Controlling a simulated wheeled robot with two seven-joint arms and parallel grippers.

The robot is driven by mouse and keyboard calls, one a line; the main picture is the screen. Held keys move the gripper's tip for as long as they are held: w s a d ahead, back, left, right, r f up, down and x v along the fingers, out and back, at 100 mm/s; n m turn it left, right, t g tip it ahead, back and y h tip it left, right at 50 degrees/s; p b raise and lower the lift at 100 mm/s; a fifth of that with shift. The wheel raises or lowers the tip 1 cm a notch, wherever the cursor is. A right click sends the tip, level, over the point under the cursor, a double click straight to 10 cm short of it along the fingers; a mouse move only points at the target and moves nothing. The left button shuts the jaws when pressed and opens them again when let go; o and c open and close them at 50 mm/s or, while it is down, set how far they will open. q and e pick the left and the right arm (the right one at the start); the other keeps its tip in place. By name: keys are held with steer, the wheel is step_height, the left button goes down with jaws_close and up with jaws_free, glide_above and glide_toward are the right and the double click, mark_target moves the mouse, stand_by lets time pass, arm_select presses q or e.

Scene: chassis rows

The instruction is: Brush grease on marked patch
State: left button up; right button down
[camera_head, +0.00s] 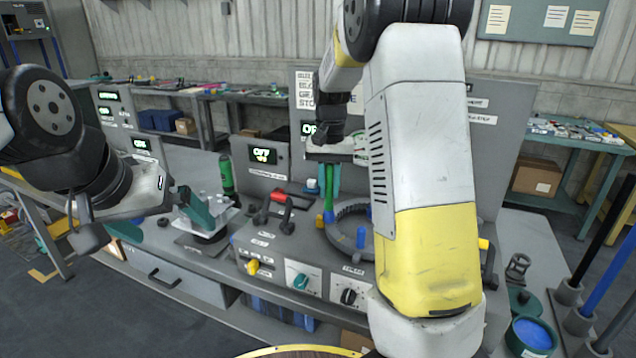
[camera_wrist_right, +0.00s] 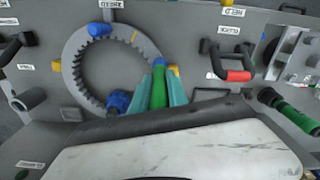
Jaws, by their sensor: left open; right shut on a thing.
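My right gripper (camera_head: 329,182) points down over the workbench, its teal fingers shut on a green handle (camera_head: 329,188), apparently the brush. In the right wrist view the green handle (camera_wrist_right: 158,86) stands between the teal fingers; I cannot make out bristles. A grey toothed ring (camera_wrist_right: 75,65) lies beside it, with blue pieces and a thin yellow-orange mark (camera_wrist_right: 134,37), possibly the marked patch. The ring (camera_head: 349,208) is partly hidden by my right arm in the head view. Whether the brush touches it, I cannot tell. My left gripper (camera_head: 158,217) is open at the left.
A teal pot with blue contents (camera_head: 530,335) stands at the lower right. Red-and-black handles (camera_head: 281,200) rise left of the ring. Upright panels stand behind.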

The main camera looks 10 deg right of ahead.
steer(key=shift+f, duration=0.4)
steer(key=shift+s, duration=0.1)
steer(key=shift+s, duration=3.25)
steer(key=shift+w+r, duration=0.1)
steer(key=shift+w, duration=3.25)
steer(key=shift+s, duration=3.35)
steer(key=shift+w, duration=3.35)
